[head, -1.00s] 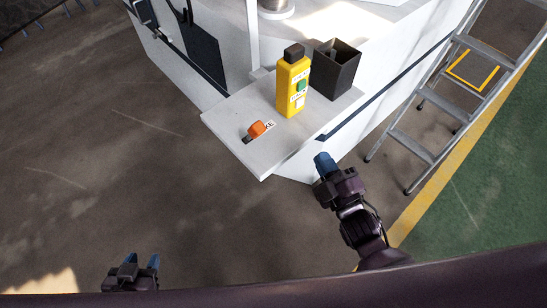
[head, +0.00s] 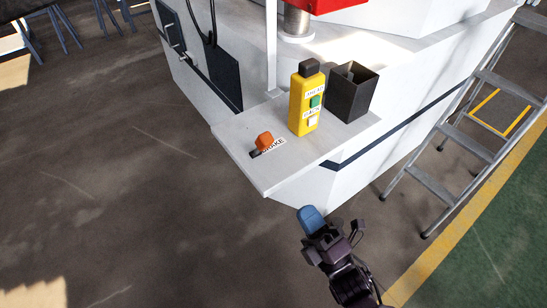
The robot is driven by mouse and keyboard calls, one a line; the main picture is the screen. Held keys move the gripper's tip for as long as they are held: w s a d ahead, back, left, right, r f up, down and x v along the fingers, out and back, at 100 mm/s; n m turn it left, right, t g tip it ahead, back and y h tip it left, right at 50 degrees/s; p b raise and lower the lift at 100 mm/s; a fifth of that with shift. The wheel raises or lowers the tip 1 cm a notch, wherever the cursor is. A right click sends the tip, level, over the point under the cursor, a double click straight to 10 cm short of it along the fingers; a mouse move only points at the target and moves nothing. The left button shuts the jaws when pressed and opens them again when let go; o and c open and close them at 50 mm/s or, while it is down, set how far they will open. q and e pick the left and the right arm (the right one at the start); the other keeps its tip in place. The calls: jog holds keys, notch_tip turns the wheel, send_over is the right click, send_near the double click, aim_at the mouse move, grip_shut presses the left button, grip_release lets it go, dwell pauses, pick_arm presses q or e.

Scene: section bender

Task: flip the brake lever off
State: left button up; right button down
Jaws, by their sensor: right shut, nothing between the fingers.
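The brake lever (head: 264,140) has an orange knob and sits on the white shelf (head: 235,142), near its front left part. A label reading BRAKE lies beside it, partly covered by the knob. My right gripper (head: 309,217) has blue fingertips, is shut and empty, and is below and to the right of the lever, in front of the shelf's near edge. It is apart from the lever and the shelf. My left gripper is out of the frame.
The white machine body rises behind. A metal stepladder (head: 450,150) is at the right. The floor left of the shelf is clear.

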aim_at(267, 147)
jog(key=x, duration=1.2)
jog(key=shift+w+a+r, duration=0.1)
jog(key=shift+w+r, duration=0.05)
jog(key=shift+b+x, duration=0.3)
jog(key=shift+x, duration=0.45)
